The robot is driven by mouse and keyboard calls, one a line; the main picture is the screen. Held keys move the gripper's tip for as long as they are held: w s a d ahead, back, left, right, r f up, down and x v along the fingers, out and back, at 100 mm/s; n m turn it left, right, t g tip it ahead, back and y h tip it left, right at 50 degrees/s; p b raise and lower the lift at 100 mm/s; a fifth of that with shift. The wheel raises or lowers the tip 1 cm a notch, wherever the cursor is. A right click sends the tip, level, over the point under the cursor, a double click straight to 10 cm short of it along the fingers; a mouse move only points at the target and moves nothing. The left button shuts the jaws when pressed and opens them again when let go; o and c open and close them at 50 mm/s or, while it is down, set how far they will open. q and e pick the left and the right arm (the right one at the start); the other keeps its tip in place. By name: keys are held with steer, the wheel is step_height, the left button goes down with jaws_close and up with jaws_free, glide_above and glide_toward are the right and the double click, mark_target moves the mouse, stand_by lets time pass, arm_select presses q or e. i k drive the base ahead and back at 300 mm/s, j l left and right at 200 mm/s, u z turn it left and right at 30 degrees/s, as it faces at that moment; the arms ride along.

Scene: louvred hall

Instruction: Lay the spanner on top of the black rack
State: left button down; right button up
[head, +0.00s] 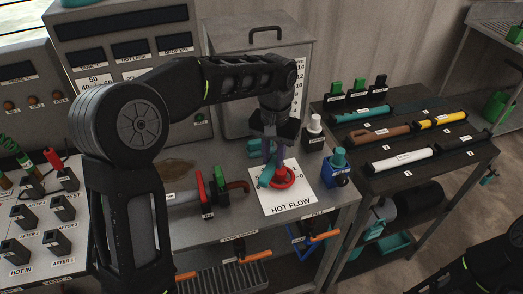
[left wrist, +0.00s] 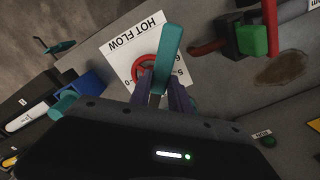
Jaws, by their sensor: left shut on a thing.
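My left gripper (head: 274,152) is shut on a teal bar-like tool, which I take to be the spanner (head: 266,177). In the left wrist view the spanner (left wrist: 168,55) sticks out beyond the fingers (left wrist: 159,96). It is over or beside a red ring-shaped handwheel (head: 283,178) on the white HOT FLOW plate (head: 290,205); I cannot tell whether they touch. A dark rack-like stand (head: 425,172) on the right carries coloured tubes; I cannot tell whether it is the black rack. My right gripper is out of view.
A blue block with a teal knob (head: 338,170) and a black block with a white knob (head: 314,130) stand right of the plate. Red and green valve handles (head: 210,190) are left of it. Tubes crowd the stand.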

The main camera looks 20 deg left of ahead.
mark_target(409, 93)
steer(key=k, duration=0.65)
steer(key=z, duration=1.8)
steer(key=i+u, duration=0.15)
steer(key=i, duration=3.05)
steer(key=i+j+u, duration=0.15)
steer(key=i+u, duration=0.65)
steer(key=i, duration=0.25)
steer(key=i+l+u, duration=0.2)
steer(key=i+u, duration=0.25)
steer(key=i+l+u, duration=0.4)
steer(key=i+j+u, duration=0.25)
steer(key=u, duration=0.15)
steer(key=i+j+u, duration=0.1)
steer(key=i+u, duration=0.6)
steer(key=u, duration=0.15)
steer(key=i+u, duration=0.4)
steer(key=i+l+u, duration=0.25)
steer(key=u, duration=0.15)
steer(key=i+u, duration=0.25)
steer(key=i, duration=0.25)
